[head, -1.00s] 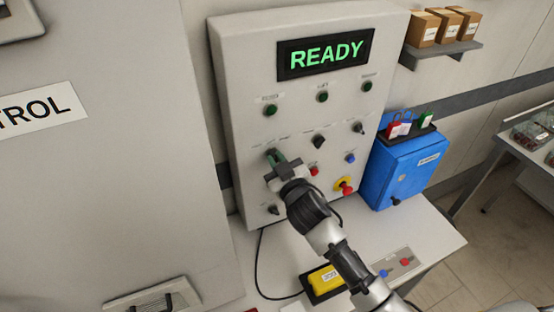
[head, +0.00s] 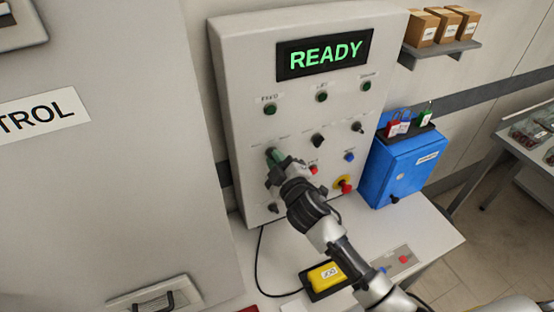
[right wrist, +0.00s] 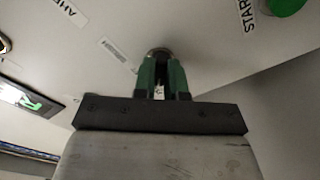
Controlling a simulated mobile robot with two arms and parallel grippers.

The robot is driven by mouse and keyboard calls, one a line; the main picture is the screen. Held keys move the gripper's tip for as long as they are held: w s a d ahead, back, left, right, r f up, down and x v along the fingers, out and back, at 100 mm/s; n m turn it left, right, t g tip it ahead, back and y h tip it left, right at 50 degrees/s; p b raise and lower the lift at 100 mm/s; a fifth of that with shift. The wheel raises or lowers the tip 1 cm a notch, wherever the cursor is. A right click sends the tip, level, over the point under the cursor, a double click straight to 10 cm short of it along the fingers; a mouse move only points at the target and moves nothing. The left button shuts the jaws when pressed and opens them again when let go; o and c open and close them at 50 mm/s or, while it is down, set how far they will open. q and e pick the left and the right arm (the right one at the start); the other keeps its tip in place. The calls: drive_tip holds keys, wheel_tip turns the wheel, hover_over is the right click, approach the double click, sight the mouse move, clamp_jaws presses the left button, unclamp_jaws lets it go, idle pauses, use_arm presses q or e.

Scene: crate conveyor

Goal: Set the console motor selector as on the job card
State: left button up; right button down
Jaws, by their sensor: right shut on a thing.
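The grey console (head: 232,95) stands upright on the bench, with a lit green READY display (head: 325,55). My right gripper (head: 273,156) is at the selector in the left of the middle row. Its green fingers (right wrist: 161,75) are shut on the selector knob (right wrist: 158,53) in the right wrist view. The fingers hide most of the knob, so I cannot tell its setting. Two more dark selectors (head: 318,140) and (head: 358,127) sit to the right. I cannot make out a job card. My left gripper is not in view.
Green buttons (head: 321,97) line the console's upper row. A red emergency button on a yellow base (head: 345,185) sits low right, near my arm. A blue box (head: 405,168) stands to the right. A yellow device (head: 325,277) in a black holder lies on the bench (head: 430,228).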

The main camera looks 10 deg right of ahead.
idle(0.4)
drive_tip(key=c, duration=1.2)
unclamp_jaws()
drive_tip(key=s+b, duration=0.1)
drive_tip(key=s, duration=0.2)
drive_tip(key=s+d+b, duration=0.1)
drive_tip(key=s, duration=0.3)
drive_tip(key=s+d, duration=0.1)
drive_tip(key=s, duration=0.2)
drive_tip(key=shift+s+b, duration=0.3)
drive_tip(key=shift+b, duration=0.1)
